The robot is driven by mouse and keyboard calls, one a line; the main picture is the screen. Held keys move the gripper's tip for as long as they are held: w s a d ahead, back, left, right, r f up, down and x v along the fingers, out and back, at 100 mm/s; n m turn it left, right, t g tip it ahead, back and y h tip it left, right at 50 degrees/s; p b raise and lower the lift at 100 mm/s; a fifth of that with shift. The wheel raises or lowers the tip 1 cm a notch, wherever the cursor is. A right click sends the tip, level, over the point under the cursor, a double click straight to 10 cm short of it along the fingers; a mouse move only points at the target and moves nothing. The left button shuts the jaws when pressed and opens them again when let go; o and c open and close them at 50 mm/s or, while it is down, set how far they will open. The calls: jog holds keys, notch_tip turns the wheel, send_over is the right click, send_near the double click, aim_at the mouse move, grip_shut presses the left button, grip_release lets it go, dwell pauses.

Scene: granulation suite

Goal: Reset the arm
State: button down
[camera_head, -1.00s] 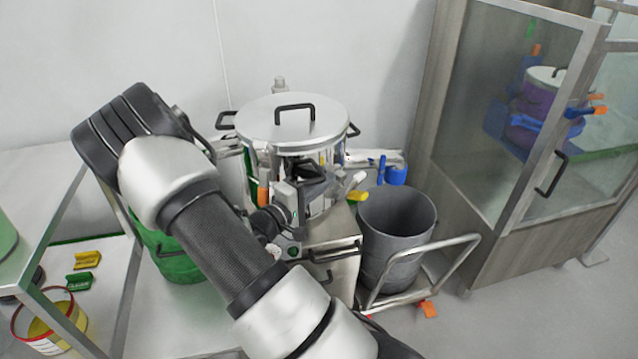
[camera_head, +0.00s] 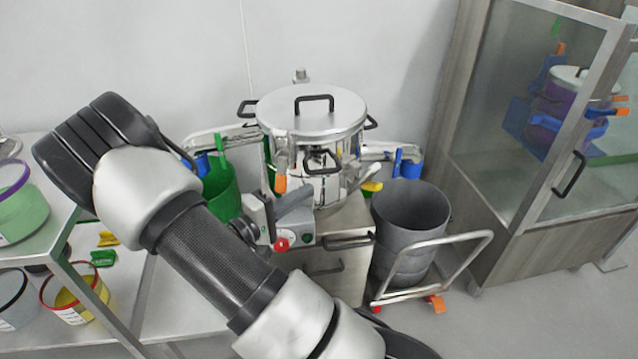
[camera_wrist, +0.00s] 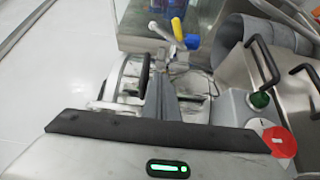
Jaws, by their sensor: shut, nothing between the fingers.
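My arm reaches across the left half of the head view, bent at the elbow. I cannot tell the exact gap between the fingers and the machine.
The vessel stands on a steel cabinet with a red button (camera_head: 282,244). A grey bin (camera_head: 410,222) sits on a cart (camera_head: 470,240) to the right. A glass-door cabinet (camera_head: 540,120) stands further right. A shelf (camera_head: 45,245) with tubs is at left.

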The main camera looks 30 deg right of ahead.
jog(key=s+a+r+m+g+y, duration=0.25)
jog(key=s+r+y, duration=0.2)
jog(key=s, duration=0.25)
jog(key=s+a+r+m+g+y, duration=0.1)
jog(key=s+r+m+g+y, duration=0.15)
jog(key=s+y, duration=0.4)
jog(key=s+a+r+n+t+y, duration=0.2)
jog(key=s+a+r+t+y, duration=0.45)
jog(key=a+r, duration=0.55)
notch_tip(320, 180, up, 22)
jog(key=p, duration=2.2)
jog(key=shift+p, duration=0.4)
